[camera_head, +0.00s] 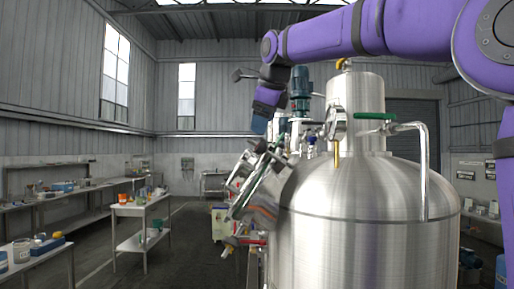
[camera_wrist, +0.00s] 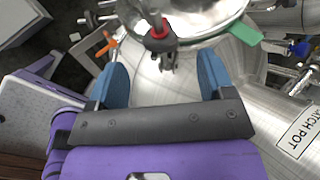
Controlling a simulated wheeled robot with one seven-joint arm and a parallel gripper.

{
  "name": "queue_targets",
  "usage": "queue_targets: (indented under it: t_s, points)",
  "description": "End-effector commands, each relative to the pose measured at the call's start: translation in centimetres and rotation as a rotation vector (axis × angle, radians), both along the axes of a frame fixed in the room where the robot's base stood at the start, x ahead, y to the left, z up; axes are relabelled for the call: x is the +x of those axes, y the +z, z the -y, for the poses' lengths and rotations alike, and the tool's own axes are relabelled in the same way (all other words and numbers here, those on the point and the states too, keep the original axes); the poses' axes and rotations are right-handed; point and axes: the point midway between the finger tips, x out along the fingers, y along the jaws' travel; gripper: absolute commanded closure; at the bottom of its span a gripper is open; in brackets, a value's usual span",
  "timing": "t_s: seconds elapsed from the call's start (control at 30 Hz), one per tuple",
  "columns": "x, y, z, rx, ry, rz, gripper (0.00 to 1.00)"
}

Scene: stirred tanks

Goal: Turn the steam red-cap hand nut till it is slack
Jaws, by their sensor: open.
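A dark hand nut with a red cap (camera_wrist: 160,30) shows in the wrist view, at the edge of a shiny round steel cover (camera_wrist: 205,15). My gripper (camera_wrist: 163,75) has two blue fingers spread wide. The nut lies beyond the fingertips, roughly centred between them, and nothing is held. In the head view my gripper (camera_head: 258,124) hangs just above the tilted fittings on the left shoulder of the large steel tank (camera_head: 365,190). The red cap cannot be made out there.
An orange-tipped fitting (camera_wrist: 106,43) is near the left finger and a green handle (camera_wrist: 245,32) near the right. A label reading "…ATCH POT" (camera_wrist: 300,130) is on the tank. A bent steel pipe (camera_head: 424,165) rises at right. Benches (camera_head: 140,212) stand at left with open floor.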

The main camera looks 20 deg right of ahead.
Motion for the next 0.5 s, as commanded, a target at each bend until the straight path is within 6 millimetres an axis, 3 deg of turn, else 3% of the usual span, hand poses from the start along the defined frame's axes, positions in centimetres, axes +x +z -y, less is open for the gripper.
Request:
queue_targets:
  t_s: [0.2,0.5]
  points:
    - [2.4,-3.4,-0.1,-0.001,0.002,-0.004,0.25]
    - [4.6,-6.4,-0.2,-0.001,0.003,-0.001,0.25]
